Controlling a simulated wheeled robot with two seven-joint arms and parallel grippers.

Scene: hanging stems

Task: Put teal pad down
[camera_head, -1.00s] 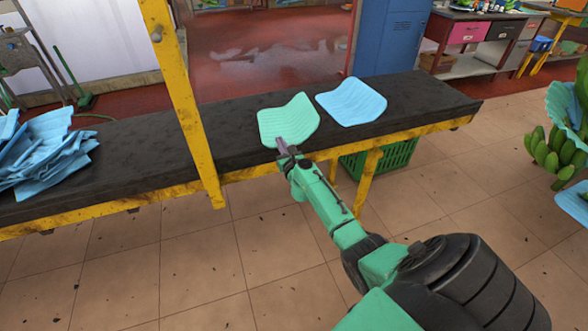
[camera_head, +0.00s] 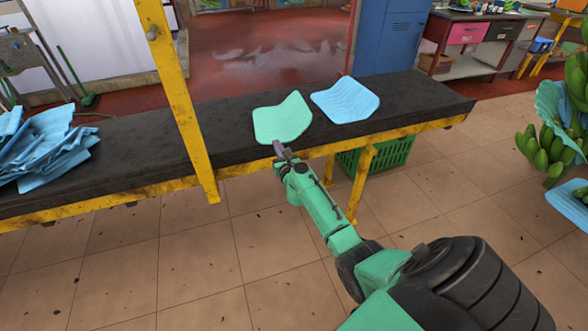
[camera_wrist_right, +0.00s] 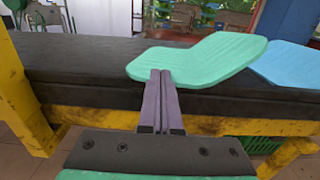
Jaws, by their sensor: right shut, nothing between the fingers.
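The teal pad (camera_head: 283,119) lies on the black conveyor-like table (camera_head: 232,118), with its right side bent upward. It also shows in the right wrist view (camera_wrist_right: 196,62), just beyond the fingertips. My right gripper (camera_head: 279,148) is at the table's front edge, just in front of the pad. In the right wrist view my right gripper (camera_wrist_right: 160,78) has its two fingers together with nothing between them. The fingertips overlap the pad's near edge in that picture, and whether they touch it I cannot tell. My left gripper is not in view.
A light blue pad (camera_head: 345,100) lies right of the teal one. Several blue pads (camera_head: 45,150) are heaped at the table's left. A yellow post (camera_head: 178,95) rises at the front edge. A green crate (camera_head: 378,160) sits below.

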